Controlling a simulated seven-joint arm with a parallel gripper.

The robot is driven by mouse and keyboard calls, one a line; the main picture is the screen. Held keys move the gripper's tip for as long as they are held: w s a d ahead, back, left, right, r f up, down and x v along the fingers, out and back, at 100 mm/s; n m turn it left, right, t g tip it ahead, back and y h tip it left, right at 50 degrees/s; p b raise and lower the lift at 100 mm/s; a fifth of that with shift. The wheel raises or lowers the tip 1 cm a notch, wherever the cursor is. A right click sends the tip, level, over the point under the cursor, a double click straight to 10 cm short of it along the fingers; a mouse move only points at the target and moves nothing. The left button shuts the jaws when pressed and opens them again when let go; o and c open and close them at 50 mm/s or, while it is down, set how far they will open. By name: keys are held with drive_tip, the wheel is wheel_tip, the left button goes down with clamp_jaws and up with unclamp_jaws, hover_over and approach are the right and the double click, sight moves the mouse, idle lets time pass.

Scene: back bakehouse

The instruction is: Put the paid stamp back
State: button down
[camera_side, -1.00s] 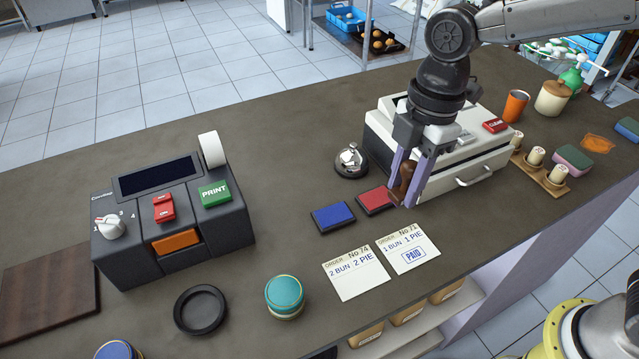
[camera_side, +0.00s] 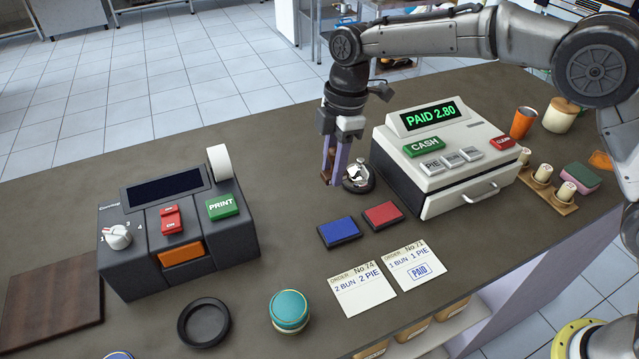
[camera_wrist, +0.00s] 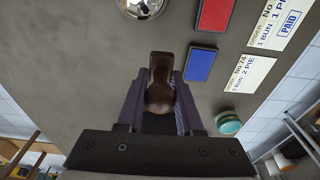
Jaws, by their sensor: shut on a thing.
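My gripper (camera_side: 334,172) is shut on a stamp with a dark brown wooden handle (camera_wrist: 160,82). In the side view it is above the counter, left of the silver bell and behind the blue pad; only a little brown (camera_side: 325,178) shows between the fingers. The stamp's printing face is hidden. The blue ink pad (camera_side: 339,232) and red ink pad (camera_side: 383,215) lie side by side. Order slip No 71 (camera_side: 416,270) bears a blue PAID mark. Order slip No 74 (camera_side: 361,290) beside it shows no such mark.
The bell (camera_side: 358,176) stands close to my gripper's right. The cash register (camera_side: 445,155) reads PAID 2.80. A wooden rack (camera_side: 548,192) with three pale-topped pieces stands at right. The printer (camera_side: 178,235), black ring (camera_side: 204,322) and teal-lidded tin (camera_side: 289,311) are left and front. Counter behind my gripper is clear.

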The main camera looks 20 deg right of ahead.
sight(318, 198)
drive_tip(key=w+f, duration=0.1)
drive_tip(key=w+a+f, duration=0.1)
drive_tip(key=f, duration=0.1)
drive_tip(key=shift+w+a+f, duration=0.25)
drive_tip(key=shift+w+f, duration=0.1)
drive_tip(key=shift+w, duration=0.05)
drive_tip(key=shift+f, duration=1.55)
drive_tip(key=shift+f, duration=0.1)
drive_tip(key=c, duration=0.6)
unclamp_jaws()
drive_tip(key=shift+o, duration=0.2)
wheel_tip(318, 198, up, 12)
drive_tip(key=d, duration=0.1)
drive_tip(key=shift+d, duration=0.2)
